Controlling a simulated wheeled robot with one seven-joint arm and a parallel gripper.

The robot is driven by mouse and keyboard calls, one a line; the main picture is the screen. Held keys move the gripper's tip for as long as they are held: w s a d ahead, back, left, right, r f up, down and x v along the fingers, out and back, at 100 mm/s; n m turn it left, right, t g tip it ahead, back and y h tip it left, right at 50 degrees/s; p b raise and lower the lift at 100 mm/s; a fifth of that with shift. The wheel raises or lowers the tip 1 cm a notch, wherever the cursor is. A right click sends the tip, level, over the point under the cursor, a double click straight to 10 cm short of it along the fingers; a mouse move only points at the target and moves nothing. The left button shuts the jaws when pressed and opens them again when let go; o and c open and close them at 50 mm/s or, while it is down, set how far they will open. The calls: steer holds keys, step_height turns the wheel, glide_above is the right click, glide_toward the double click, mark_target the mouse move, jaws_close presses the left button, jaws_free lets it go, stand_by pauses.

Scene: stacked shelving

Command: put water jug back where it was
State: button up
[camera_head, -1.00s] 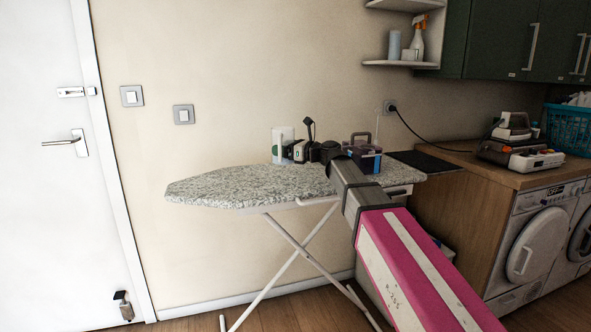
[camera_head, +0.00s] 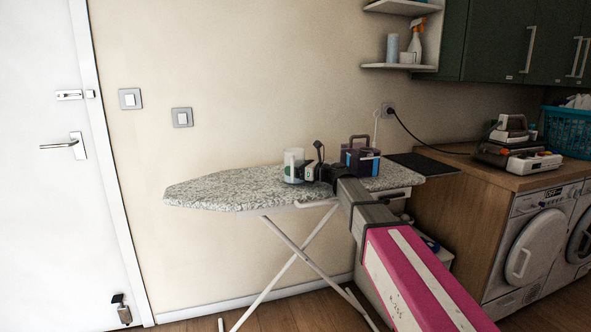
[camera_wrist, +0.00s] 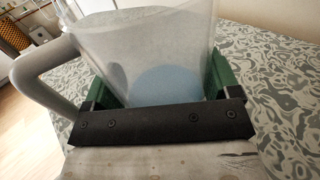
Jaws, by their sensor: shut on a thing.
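The water jug (camera_head: 293,160) is a clear, translucent container over the back middle of the ironing board (camera_head: 225,188). In the wrist view the jug (camera_wrist: 135,45) fills the upper middle, with a grey handle on the left and a bluish round patch low inside. My gripper (camera_head: 308,172) is shut on it, with a green finger on either side of its body (camera_wrist: 160,85). The jug looks upright. Its base is at or just above the patterned board cover; I cannot tell whether it touches. The black gripper body hides the jug's lower part.
A dark caddy (camera_head: 361,156) with a handle stands on the board just right of my gripper. A black mat (camera_head: 424,164) and an iron (camera_head: 512,128) are on the wooden counter (camera_head: 470,172). The board's left half is clear.

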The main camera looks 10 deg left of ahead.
steer(key=shift+f, duration=0.1)
steer(key=o, duration=1.2)
steer(key=shift+c, duration=0.2)
steer(key=shift+d, duration=0.2)
steer(key=v, duration=1.1)
steer(key=shift+s+d, duration=0.2)
steer(key=shift+d, duration=0.1)
